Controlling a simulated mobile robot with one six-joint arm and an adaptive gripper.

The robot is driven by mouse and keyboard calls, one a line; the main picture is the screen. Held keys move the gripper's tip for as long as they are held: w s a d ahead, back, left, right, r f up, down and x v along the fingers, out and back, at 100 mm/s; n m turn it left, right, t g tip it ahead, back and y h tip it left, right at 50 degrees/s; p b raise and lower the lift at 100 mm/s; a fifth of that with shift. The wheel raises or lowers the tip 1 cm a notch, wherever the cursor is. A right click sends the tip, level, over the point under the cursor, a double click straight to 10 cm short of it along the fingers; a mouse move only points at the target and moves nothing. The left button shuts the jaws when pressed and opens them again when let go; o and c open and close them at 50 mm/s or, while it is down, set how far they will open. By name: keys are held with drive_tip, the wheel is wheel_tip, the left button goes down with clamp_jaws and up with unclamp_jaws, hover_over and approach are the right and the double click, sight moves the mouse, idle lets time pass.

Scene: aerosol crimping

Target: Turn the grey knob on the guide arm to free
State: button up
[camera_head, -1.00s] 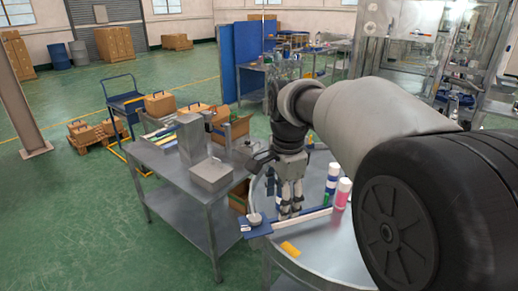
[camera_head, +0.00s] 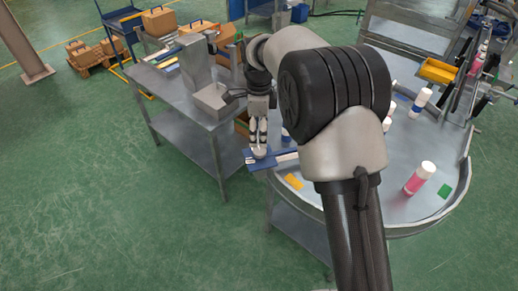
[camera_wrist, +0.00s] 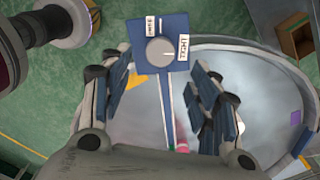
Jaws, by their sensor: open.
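The grey knob (camera_wrist: 159,50) is a round disc on a blue plate (camera_wrist: 140,30) in the wrist view. The plate has two white labels, one reading TIGHT and another that looks like FREE. The knob's white mark points right, toward TIGHT. In the head view, my gripper (camera_head: 258,142) is just above the knob (camera_head: 259,153), at the blue plate (camera_head: 252,165). I cannot tell whether the fingers touch it.
A steel side table (camera_head: 170,110) with a grey metal box (camera_head: 214,100) stands left of my gripper. The green floor at left is open.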

sight(259, 151)
wheel_tip(259, 151, down, 7)
drive_tip(key=shift+f+b, duration=0.2)
drive_tip(key=shift+b, duration=0.3)
drive_tip(key=shift+c, duration=0.3)
drive_tip(key=c, duration=1)
